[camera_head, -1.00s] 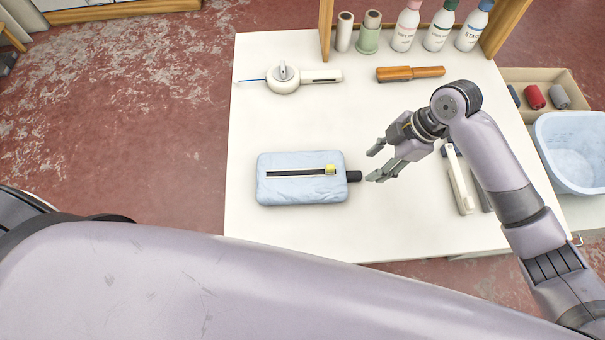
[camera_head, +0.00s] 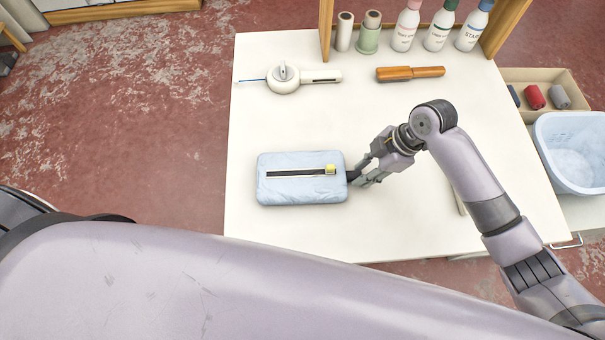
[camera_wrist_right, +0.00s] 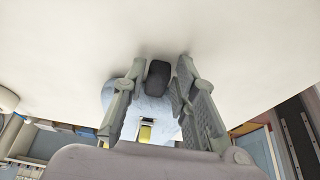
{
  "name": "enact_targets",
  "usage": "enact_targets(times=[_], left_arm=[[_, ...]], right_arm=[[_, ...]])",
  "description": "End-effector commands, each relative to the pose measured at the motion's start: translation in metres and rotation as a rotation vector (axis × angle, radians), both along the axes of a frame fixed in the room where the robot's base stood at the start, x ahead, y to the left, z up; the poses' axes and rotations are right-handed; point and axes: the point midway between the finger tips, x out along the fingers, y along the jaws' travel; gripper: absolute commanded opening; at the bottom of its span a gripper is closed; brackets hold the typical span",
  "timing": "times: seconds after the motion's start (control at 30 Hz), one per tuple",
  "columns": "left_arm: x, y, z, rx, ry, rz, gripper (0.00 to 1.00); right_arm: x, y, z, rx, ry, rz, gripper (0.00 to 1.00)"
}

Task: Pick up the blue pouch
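The blue pouch (camera_head: 285,190) lies flat on the white table, with a black strip and a yellow pull on its top. A black tab sticks out from its right end. My right gripper (camera_head: 359,174) is at that end, its fingers on either side of the tab. In the right wrist view the black tab (camera_wrist_right: 158,82) lies between the two open fingers (camera_wrist_right: 161,76), with narrow gaps showing. Part of the blue pouch (camera_wrist_right: 155,108) and its yellow pull show behind it. My left gripper is out of view.
The white table (camera_head: 300,235) is clear around the pouch. A white round-bodied tool (camera_head: 284,78) and an orange-handled tool (camera_head: 410,73) lie behind. Bottles (camera_head: 438,30) and spools (camera_head: 369,32) stand at the back. A blue basin (camera_head: 575,150) is at the right.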

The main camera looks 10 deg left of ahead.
Motion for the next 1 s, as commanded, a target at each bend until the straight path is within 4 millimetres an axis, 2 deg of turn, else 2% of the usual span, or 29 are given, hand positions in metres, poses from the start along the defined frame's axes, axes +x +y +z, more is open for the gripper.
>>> enact_targets(times=[0.03,0.33,0.73,0.87,1.0], left_arm=[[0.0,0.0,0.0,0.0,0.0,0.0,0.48],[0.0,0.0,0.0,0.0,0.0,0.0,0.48],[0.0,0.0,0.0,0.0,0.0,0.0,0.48],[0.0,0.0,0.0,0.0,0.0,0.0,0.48],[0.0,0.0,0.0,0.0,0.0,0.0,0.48]], right_arm=[[0.0,0.0,0.0,0.0,0.0,0.0,0.21],[0.0,0.0,0.0,0.0,0.0,0.0,0.01],[0.001,0.0,0.003,0.0,-0.001,0.001,0.0],[0.001,0.0,0.018,0.002,-0.004,0.0,0.0],[0.001,0.0,0.047,0.001,-0.006,0.002,0.0]])
